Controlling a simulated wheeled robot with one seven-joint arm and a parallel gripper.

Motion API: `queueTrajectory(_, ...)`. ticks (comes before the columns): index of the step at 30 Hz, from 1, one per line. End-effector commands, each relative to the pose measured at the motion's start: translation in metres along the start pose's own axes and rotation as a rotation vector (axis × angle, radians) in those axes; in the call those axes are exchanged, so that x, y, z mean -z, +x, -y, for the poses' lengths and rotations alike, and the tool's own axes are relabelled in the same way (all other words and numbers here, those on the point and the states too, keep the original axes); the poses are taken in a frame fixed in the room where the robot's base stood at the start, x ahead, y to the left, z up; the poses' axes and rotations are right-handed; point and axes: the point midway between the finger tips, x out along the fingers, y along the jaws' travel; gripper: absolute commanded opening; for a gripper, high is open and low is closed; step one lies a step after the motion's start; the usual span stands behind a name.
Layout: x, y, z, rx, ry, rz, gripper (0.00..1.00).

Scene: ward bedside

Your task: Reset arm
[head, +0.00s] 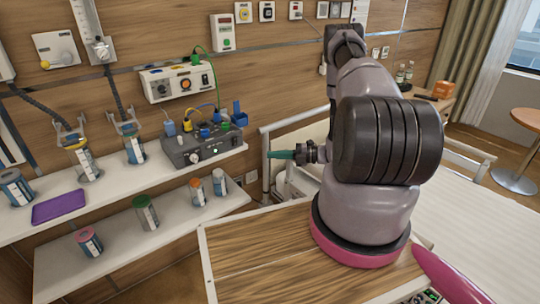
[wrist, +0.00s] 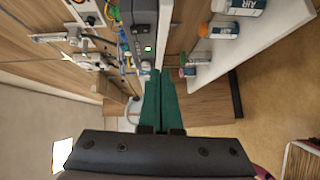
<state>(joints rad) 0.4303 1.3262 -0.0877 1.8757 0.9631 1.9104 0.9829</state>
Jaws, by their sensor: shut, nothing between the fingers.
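My gripper (head: 283,155) shows in the head view left of my arm, its green fingers pointing left toward the shelf area. In the wrist view my gripper (wrist: 160,72) has its two green fingers lying together, with nothing between them. My arm rises from a pink-ringed base at the right of the wooden surface and bends over, hiding part of the bed behind it. The gripper is in free air near the right end of the upper shelf and touches nothing that I can see.
The upper shelf (head: 112,191) carries a grey device (head: 200,144), canisters and a purple tray (head: 58,206). The lower shelf (head: 120,246) holds several lidded jars. A wooden tabletop (head: 265,255) lies in front, bare at left. The white bed (head: 470,205) and round table (head: 528,120) are at right.

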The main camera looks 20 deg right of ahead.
Motion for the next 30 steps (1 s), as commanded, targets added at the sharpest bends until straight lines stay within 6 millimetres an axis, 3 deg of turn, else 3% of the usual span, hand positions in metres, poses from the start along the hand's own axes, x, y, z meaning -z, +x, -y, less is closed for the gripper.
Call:
queueTrajectory(10,0.0,0.0,-0.001,0.0,-0.002,-0.001,0.0)
queueTrajectory(14,-0.001,0.004,-0.018,0.01,-0.06,-0.032,0.0)
queueTrajectory(17,0.003,0.01,-0.052,0.033,-0.181,-0.1,0.0)
queueTrajectory(20,0.013,0.017,-0.099,0.066,-0.361,-0.199,0.0)
queueTrajectory(24,0.035,0.024,-0.161,0.111,-0.635,-0.351,0.0)
queueTrajectory(30,0.077,0.023,-0.235,0.169,-1.031,-0.564,0.0)
